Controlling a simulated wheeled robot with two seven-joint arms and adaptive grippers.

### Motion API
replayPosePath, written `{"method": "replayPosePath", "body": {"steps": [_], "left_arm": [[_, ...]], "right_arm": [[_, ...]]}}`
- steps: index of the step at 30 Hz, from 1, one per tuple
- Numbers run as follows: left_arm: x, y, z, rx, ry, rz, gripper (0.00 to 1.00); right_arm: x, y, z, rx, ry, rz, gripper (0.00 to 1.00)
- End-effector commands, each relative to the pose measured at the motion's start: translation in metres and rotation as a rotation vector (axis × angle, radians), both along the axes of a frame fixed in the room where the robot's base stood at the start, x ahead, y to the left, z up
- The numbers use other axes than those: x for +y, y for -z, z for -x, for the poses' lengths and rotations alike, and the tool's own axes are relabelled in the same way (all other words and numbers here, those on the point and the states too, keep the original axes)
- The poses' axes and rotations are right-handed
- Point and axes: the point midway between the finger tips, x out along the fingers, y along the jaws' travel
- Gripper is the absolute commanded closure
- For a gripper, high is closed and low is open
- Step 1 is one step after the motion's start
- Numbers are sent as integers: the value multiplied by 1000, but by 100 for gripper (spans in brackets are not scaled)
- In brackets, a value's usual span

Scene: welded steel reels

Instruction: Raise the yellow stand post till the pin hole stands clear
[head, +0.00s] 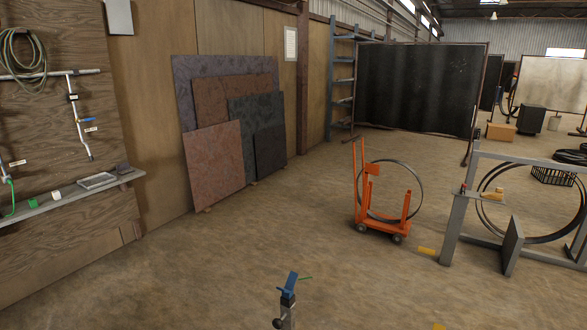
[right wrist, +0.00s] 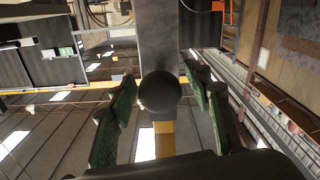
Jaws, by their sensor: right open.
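In the right wrist view, my right gripper (right wrist: 160,80) is open, with its green-padded fingers apart. A round black knob (right wrist: 158,92) sits between the fingers in the picture; I cannot tell whether they touch it. Behind it is a wide grey upright (right wrist: 162,35), and a short length of yellow post (right wrist: 166,140) shows on the other side of the knob. No pin hole is visible. In the head view, a small yellow piece (head: 438,326) shows at the bottom edge; I cannot tell whether it is the same post. My left gripper is not in view.
A blue-topped grey stand (head: 289,287) with a dark knob rises at the bottom centre. An orange cart (head: 383,226) carries a steel ring. A grey frame (head: 452,228) with large rings stands right. Stone slabs (head: 214,160) lean on the wall. Floor (head: 180,270) at left is clear.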

Motion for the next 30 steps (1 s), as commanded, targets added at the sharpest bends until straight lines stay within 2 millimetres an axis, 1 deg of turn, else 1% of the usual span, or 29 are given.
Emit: {"method": "replayPosePath", "body": {"steps": [21,27,30], "left_arm": [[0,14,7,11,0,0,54],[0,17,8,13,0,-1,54],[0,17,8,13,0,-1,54]], "right_arm": [[29,2,47,2,-1,-1,54],[35,1,57,1,0,-1,54],[35,1,58,1,0,0,54]]}}
